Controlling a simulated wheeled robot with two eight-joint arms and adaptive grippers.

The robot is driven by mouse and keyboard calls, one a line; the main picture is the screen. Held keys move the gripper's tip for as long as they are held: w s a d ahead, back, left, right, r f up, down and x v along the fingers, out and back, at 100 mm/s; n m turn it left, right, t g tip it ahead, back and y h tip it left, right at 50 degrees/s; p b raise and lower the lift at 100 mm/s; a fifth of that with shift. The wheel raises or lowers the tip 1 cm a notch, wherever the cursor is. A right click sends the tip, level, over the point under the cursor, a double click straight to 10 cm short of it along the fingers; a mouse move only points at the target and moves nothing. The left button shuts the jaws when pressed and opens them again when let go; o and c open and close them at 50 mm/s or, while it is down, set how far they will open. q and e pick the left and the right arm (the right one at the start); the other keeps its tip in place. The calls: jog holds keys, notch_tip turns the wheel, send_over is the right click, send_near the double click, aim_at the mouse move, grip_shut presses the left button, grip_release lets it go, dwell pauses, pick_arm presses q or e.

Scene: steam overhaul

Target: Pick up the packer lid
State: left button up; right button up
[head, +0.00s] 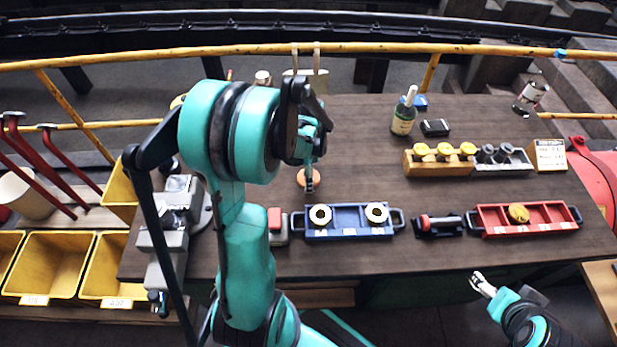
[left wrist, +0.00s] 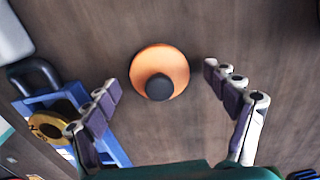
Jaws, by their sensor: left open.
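An orange disc with a black knob, which looks like the packer lid (head: 301,179), lies on the brown table behind the blue tray. In the left wrist view the lid (left wrist: 178,62) is seen from above, ahead of and between my spread fingertips. My left gripper (head: 310,183) is above the lid and hides part of it in the head view. It also shows in the left wrist view (left wrist: 158,80), open and empty, with neither finger touching the lid. My right gripper (head: 482,284) is off the table's front edge, with its jaw gap too small to judge.
A blue tray (head: 349,233) with two brass rings stands in front of the lid. A red tray (head: 526,228), a yellow-knobbed block (head: 438,168) and a green bottle (head: 403,117) stand to the right. A grey machine (head: 165,240) stands left. The table's middle behind the trays is clear.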

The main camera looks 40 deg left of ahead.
pick_arm(q)
jog(key=shift+r, duration=0.1)
jog(key=c, duration=1.3)
jog(key=shift+r, duration=0.1)
